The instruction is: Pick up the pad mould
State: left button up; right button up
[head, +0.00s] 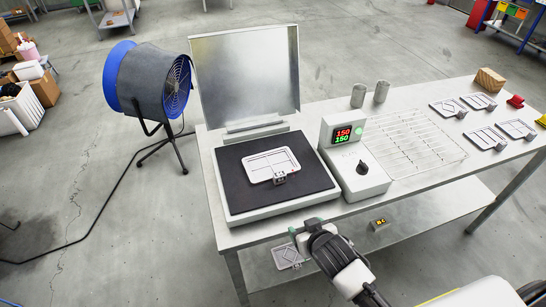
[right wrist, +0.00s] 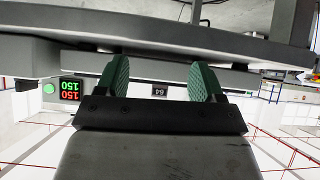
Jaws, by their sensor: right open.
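A pale, flat mould with a recessed outline (head: 270,165) lies on the dark hot plate (head: 240,190), under the raised lid. I cannot tell whether this mould is the pad mould; other patterned plates are in view. My right gripper (head: 303,232) is at the bench's front edge, short of the hot plate. Its green fingers (right wrist: 159,82) are apart with nothing between them. My left gripper is not in view.
A control box (head: 355,165) reading 150/150 stands right of the hot plate. Another plate (head: 288,256) lies on the lower shelf. A fan (head: 150,85) stands at left.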

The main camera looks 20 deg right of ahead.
aim_at(280, 174)
jog(key=w+r+t, duration=0.1)
jog(key=w+r, duration=0.1)
jog(key=w, duration=0.1)
jog(key=w+a+r+t, duration=0.1)
jog(key=w+r, duration=0.2)
jog(key=w+r+t+y+p, duration=0.1)
jog(key=w+r, duration=0.1)
jog(key=w, duration=0.1)
jog(key=shift+w+a+r, duration=0.3)
jog(key=shift+w+a, duration=0.05)
jog(key=shift+w, duration=0.05)
jog(key=shift+w+a+f, duration=0.1)
jog(key=shift+w+f, duration=0.1)
jog(key=shift+w, duration=0.25)
jog(key=shift+w+a+f+p, duration=0.1)
jog(key=shift+w+p, duration=0.4)
jog(key=shift+w, duration=0.1)
jog(key=shift+p+x, duration=0.35)
jog(key=shift+x, duration=1.6)
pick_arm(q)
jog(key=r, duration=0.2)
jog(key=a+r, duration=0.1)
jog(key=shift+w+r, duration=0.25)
pick_arm(e)
jog(key=shift+s, duration=0.1)
jog(key=shift+c, duration=0.5)
jog(key=c, duration=1.1)
